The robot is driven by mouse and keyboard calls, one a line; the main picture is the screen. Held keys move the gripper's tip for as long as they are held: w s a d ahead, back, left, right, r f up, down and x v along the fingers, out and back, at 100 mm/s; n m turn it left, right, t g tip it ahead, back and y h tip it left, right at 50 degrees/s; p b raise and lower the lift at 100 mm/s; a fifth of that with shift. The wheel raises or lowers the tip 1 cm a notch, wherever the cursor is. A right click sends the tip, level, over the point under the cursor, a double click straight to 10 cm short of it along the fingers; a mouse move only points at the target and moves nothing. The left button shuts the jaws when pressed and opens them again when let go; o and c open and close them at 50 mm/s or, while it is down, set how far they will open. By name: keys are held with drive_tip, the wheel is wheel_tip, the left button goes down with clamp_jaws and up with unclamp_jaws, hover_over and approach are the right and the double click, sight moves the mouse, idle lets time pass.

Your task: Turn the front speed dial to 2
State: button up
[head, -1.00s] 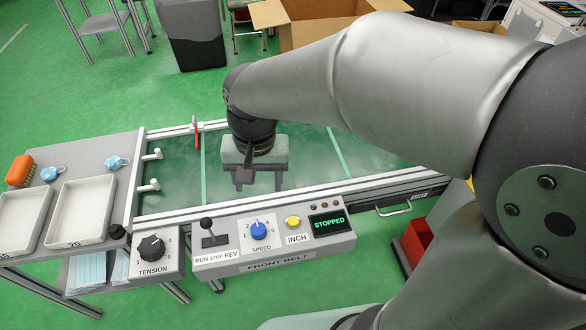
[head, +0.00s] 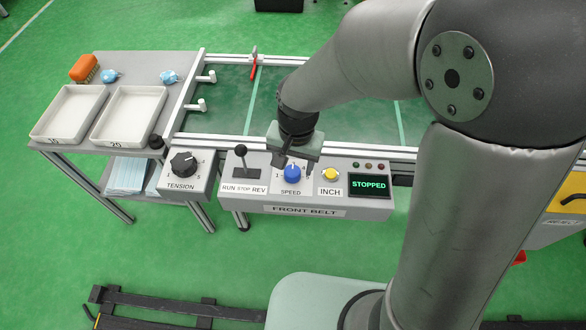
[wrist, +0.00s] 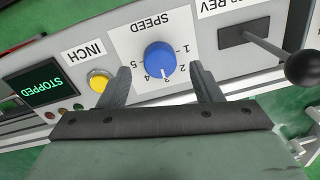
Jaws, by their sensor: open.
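The blue front speed dial (head: 292,174) sits on the FRONT BELT control panel (head: 370,207), between the lever and the yellow INCH button. It also shows in the wrist view (wrist: 159,57), where its white mark points near the 3 on the printed scale; the exact setting is hard to read. My gripper (head: 294,163) is over the panel at the dial. In the wrist view my open gripper (wrist: 160,68) has one finger on each side of the dial, with gaps showing between them and the dial. The display (head: 369,184) reads STOPPED.
The RUN/STOP/REV lever (head: 241,163) stands left of the dial, close to one finger in the wrist view. The yellow INCH button (head: 330,174) is on the other side. A black TENSION dial (head: 183,163) is farther left. White trays (head: 131,143) sit on the side table.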

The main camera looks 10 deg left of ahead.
sight(293, 171)
drive_tip(key=shift+f, duration=1.5)
drive_tip(key=c, duration=1)
drive_tip(key=shift+n, duration=0.4)
drive_tip(key=n, duration=0.3)
drive_tip(key=shift+r+n, duration=0.1)
drive_tip(key=shift+n, duration=0.3)
drive_tip(key=shift+w+a+n+p, duration=0.1)
drive_tip(key=shift+n+p, duration=0.7)
drive_tip(key=shift+n, duration=1.2)
